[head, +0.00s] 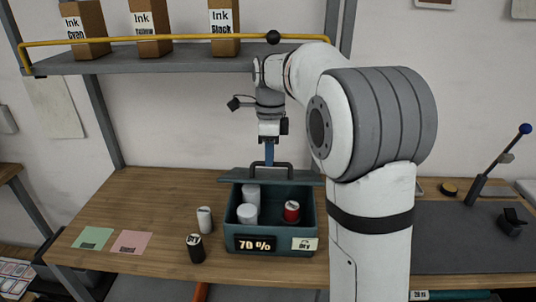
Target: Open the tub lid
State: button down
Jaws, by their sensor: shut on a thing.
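The teal tub (285,233) stands on the wooden bench with its front open to view. Two white canisters (247,211) and one red canister (291,212) show inside. The tub's lid (235,176) is off the opening and shows as a dark slab along the tub's back edge. I cannot tell whether it touches the rim there. My gripper (269,158) points down over the lid, its blue fingers shut on the black lid handle (287,167). The fingertips are small and partly merge with the handle.
A white canister (204,220) and a black one (196,248) stand left of the tub. Green (93,238) and pink (131,242) cards lie farther left. A shelf (160,62) with ink boxes and a yellow rail (150,39) is above. A lever (497,165) stands right.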

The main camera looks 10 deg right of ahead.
jog(key=shift+w+d+f, duration=0.1)
jog(key=shift+w+f, duration=0.05)
jog(key=shift+f, duration=0.1)
